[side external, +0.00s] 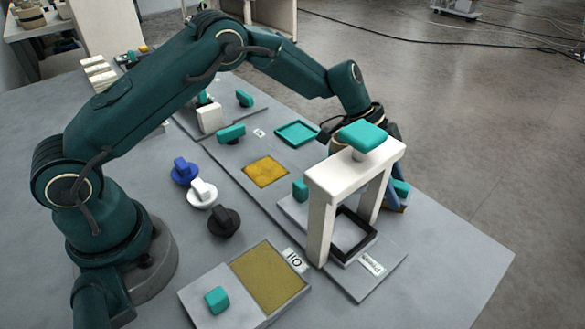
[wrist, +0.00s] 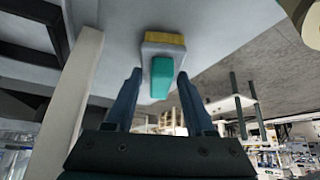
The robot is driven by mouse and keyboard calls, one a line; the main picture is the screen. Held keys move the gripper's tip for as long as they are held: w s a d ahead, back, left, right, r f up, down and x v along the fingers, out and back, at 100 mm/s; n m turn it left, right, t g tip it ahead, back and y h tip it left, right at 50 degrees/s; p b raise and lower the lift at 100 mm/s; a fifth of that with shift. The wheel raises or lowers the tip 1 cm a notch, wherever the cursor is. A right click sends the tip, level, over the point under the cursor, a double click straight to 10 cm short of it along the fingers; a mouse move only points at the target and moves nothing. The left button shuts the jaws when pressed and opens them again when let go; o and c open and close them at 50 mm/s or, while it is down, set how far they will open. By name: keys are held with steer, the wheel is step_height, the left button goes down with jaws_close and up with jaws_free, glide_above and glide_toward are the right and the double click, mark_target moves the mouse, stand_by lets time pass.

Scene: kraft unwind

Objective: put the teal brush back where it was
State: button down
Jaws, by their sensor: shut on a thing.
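The teal brush (side external: 401,187) is behind the white press frame at the right of the side view, partly hidden by it. Its yellow bristles (side external: 397,208) face down, close to the table; I cannot tell whether they touch. In the wrist view the brush (wrist: 161,78) shows its teal handle, grey head and yellow bristles (wrist: 163,39). My gripper (wrist: 160,76) is shut on the teal handle, with one dark blue finger on each side. In the side view my gripper (side external: 391,180) is mostly hidden behind the press post.
The white press frame (side external: 320,215) with a teal knob (side external: 363,135) stands just left of my gripper. An oil tray (side external: 303,290), a gold pad (side external: 265,172), a teal square tray (side external: 297,133) and several knobs lie further left. The table's right corner (side external: 465,255) is clear.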

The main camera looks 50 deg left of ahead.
steer(key=shift+f, duration=0.15)
steer(key=shift+c, duration=1.3)
jaws_free()
steer(key=shift+r, duration=0.25)
steer(key=v, duration=1.1)
steer(key=s+a+r+n+t+y, duration=0.1)
steer(key=s+a+r+n+y, duration=0.1)
steer(key=s+r+n, duration=0.3)
steer(key=s+a+r+n+y, duration=0.1)
steer(key=s+a+r, duration=0.1)
steer(key=s, duration=0.5)
steer(key=s+a+f+n+t+y, duration=0.1)
steer(key=s+a+n, duration=0.1)
steer(key=s, duration=0.4)
steer(key=s+a+f+n+t+y, duration=0.1)
steer(key=s+a+n+y, duration=0.1)
steer(key=s+n, duration=0.3)
steer(key=shift+s, duration=0.75)
